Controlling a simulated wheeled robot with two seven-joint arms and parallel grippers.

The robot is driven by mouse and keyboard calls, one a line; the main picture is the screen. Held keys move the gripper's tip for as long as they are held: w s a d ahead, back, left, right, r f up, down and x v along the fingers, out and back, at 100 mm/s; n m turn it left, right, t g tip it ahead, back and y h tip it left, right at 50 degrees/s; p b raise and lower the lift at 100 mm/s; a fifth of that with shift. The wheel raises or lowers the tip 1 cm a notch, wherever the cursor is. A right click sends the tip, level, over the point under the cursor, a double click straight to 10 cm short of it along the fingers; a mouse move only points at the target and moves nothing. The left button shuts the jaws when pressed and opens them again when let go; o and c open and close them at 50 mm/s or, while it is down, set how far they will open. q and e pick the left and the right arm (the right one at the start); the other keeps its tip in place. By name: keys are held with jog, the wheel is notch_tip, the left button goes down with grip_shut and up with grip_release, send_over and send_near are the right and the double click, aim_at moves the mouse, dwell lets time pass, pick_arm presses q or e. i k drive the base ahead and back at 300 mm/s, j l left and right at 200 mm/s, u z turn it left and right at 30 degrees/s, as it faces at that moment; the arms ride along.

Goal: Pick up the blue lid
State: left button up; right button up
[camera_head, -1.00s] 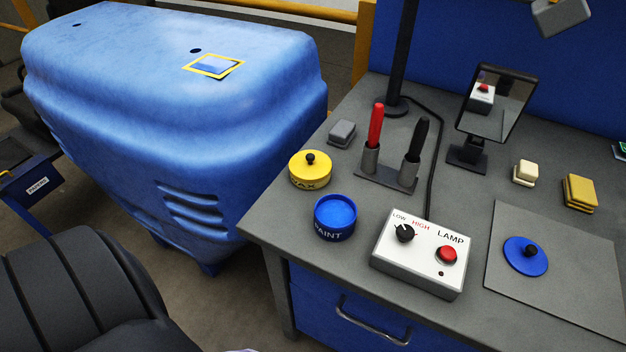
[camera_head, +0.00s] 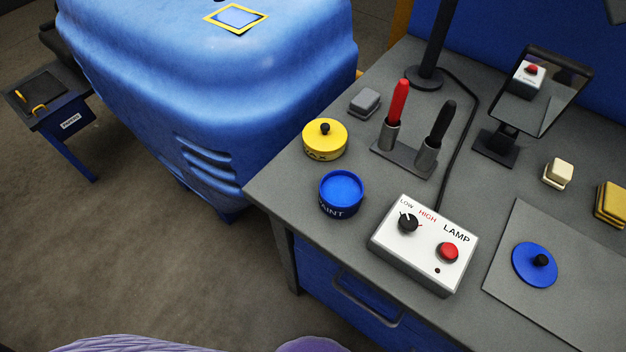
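The blue lid (camera_head: 534,265) is a flat round disc with a black knob. It lies knob up on a thin grey mat (camera_head: 515,303) at the right of the workbench. A blue open-topped paint pot (camera_head: 341,194) stands near the left edge of the bench, apart from the lid. Neither of my grippers shows in the head view, so nothing is seen touching the lid.
A white lamp control box (camera_head: 425,245) stands between pot and lid. Behind are a yellow wax tin (camera_head: 325,140), a pen holder (camera_head: 404,158) and a tilted mirror (camera_head: 538,93). Yellow sponges (camera_head: 611,205) lie at the right. A large blue body (camera_head: 210,80) stands left of the bench.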

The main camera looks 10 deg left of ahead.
aim_at(535, 266)
jog(key=z, duration=1.75)
jog(key=k+j+u, duration=0.1)
jog(key=u, duration=0.3)
jog(key=j+u, duration=0.15)
jog(key=u, duration=0.3)
jog(key=j+u, duration=0.2)
jog(key=u, duration=0.2)
jog(key=k+l+u, duration=0.15)
jog(key=l, duration=0.25)
jog(key=k+l+u, duration=0.15)
jog(key=k+l, duration=0.2)
